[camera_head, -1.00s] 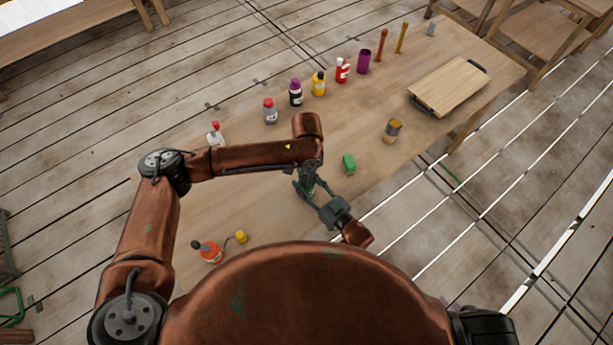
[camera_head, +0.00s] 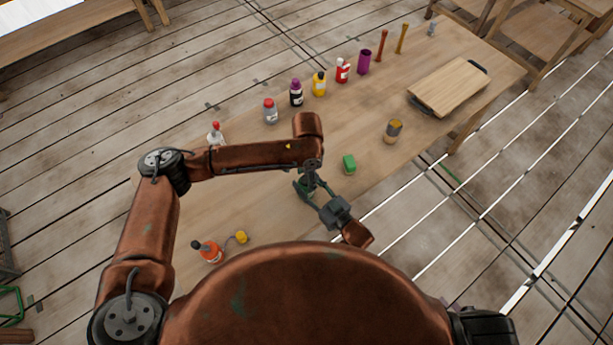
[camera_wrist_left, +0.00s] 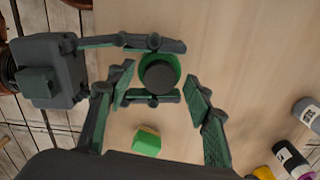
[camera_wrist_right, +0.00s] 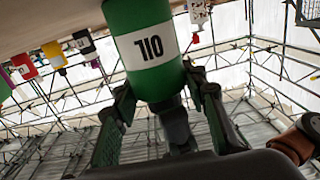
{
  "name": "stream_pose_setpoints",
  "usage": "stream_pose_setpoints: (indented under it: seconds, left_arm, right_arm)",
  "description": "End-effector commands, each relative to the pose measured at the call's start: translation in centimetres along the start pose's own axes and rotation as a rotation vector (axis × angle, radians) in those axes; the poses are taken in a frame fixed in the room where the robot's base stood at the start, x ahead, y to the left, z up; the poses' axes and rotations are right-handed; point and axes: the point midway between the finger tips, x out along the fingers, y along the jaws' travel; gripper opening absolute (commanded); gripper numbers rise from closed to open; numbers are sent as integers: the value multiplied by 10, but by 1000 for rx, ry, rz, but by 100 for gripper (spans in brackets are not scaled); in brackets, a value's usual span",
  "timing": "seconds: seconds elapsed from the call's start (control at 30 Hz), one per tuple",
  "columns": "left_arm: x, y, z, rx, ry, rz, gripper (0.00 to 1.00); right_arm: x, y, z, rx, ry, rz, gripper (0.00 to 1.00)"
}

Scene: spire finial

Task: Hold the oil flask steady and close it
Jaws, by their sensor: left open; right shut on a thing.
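The oil flask (camera_wrist_right: 150,45) is green with a white band and shows upside down in the right wrist view. My right gripper (camera_wrist_right: 157,88) is shut on it from the side. In the left wrist view I look down on the flask's green rim and dark round top (camera_wrist_left: 159,79); I cannot tell whether the dark part is a cap or a neck. My left gripper (camera_wrist_left: 162,73) is open, its fingers on either side of the flask top and apart from it. In the head view my left arm and grippers largely hide the flask.
A small green block (camera_head: 349,163) lies on the table (camera_head: 250,190) close by. Several bottles line the far edge. An orange bottle (camera_head: 210,251) and yellow cap (camera_head: 241,237) are near the front left.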

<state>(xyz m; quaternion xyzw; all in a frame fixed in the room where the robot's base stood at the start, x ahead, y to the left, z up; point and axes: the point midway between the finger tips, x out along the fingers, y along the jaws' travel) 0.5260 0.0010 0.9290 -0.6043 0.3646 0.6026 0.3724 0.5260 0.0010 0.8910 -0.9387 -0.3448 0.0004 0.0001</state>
Motion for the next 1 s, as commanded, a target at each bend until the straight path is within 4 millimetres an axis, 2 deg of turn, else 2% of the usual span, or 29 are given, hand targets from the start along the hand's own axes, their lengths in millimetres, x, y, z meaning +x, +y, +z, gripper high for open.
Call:
stream_pose_setpoints:
  seconds: [0.17, 0.4, 0.6, 0.8, 1.0]
  left_arm:
    - [-22, -1, -1, 0, 2, -2, 47]
    - [-74, -1, -1, 0, 4, -3, 47]
    - [-105, -1, 0, 0, 1, -2, 47]
    - [-118, -1, 0, -1, 0, -1, 47]
    - [-119, -1, 0, -1, 0, -1, 47]
  right_arm:
    - [0, 0, -1, 0, 2, 0, 0]
    - [0, 0, -1, 0, 2, 0, 0]
    - [0, 0, -1, 0, 2, 0, 0]
    - [0, 0, -1, 0, 2, 0, 0]
    - [0, 0, -1, 0, 2, 0, 0]
